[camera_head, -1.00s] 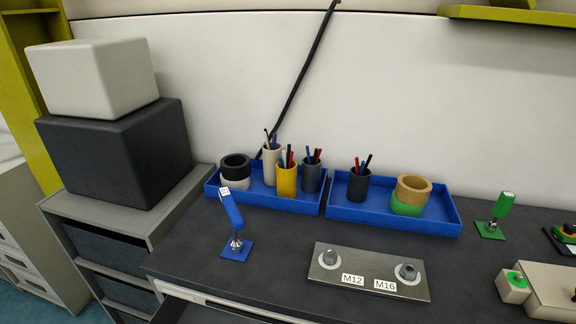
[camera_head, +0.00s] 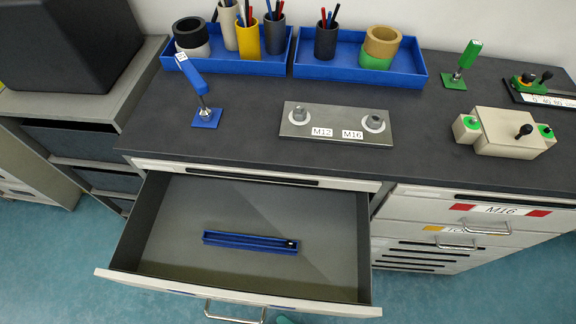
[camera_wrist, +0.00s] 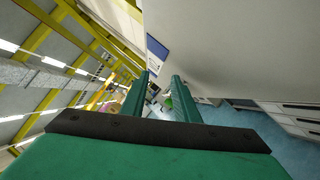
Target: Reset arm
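My gripper (camera_wrist: 158,77) shows in the wrist view as two green fingers with a gap between them. It is open, and I see nothing held in it. The fingers point towards a distant, tilted view of the room, and no task object is clearly near them. My arm is not clearly visible in the head view; only a small green bit shows at its bottom edge, and I cannot tell what it is.
A drawer (camera_head: 180,225) stands open below the dark worktop (camera_head: 250,150), with a blue tray (camera_head: 250,246) inside. On top are a blue lever (camera_head: 192,75), a metal M12/M16 plate (camera_head: 335,112), a green lever (camera_head: 468,55) and a beige block (camera_head: 505,147).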

